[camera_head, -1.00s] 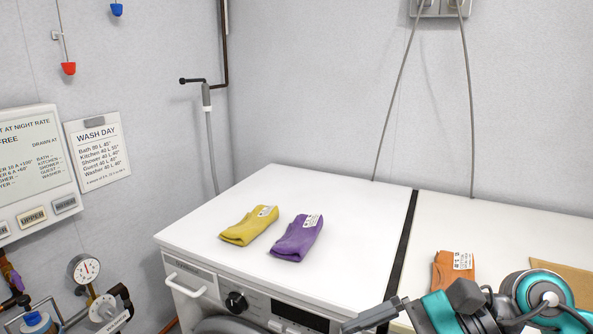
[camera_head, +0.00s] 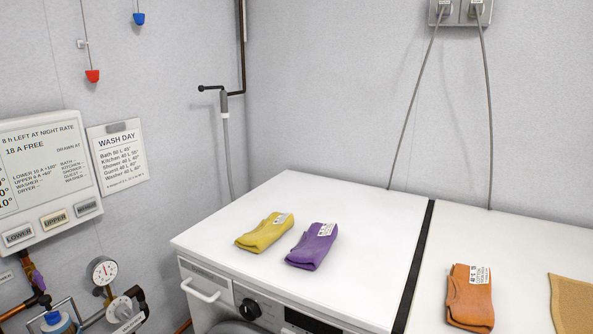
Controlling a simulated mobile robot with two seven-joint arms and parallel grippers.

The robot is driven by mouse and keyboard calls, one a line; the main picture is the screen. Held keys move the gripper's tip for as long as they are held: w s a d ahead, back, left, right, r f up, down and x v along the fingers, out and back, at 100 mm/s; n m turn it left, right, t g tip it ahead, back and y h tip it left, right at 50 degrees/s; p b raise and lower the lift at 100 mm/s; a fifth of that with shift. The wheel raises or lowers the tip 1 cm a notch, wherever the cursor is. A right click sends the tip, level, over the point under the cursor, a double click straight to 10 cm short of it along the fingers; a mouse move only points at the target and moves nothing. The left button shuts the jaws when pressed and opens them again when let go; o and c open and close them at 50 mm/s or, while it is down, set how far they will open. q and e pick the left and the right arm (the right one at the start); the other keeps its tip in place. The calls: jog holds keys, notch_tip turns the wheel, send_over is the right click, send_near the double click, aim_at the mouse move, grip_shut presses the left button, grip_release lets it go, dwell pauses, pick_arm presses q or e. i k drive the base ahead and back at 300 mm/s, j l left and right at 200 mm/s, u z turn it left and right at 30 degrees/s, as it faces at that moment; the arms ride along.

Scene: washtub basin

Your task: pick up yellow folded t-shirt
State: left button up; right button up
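The yellow folded t-shirt (camera_head: 263,233) lies flat on the white top of the washing machine (camera_head: 340,200), left of a purple folded garment (camera_head: 312,247). A small white label shows on its upper right corner. The two garments lie close together, with a narrow gap at most. Neither of my grippers shows in the head view now, so whether they are open or shut is hidden.
An orange folded garment (camera_head: 470,298) with a label lies on the white top to the right, past a dark gap (camera_head: 415,262). A tan piece (camera_head: 574,304) lies at the right edge. A gauge (camera_head: 104,270) and pipes stand at lower left. The machine top behind the garments is clear.

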aim_at(269, 229)
jog(key=i+j+u, duration=0.1)
jog(key=u, duration=0.3)
jog(key=i+j+u, duration=0.1)
jog(key=u, duration=0.25)
jog(key=i+u, duration=0.15)
jog(key=u, duration=0.25)
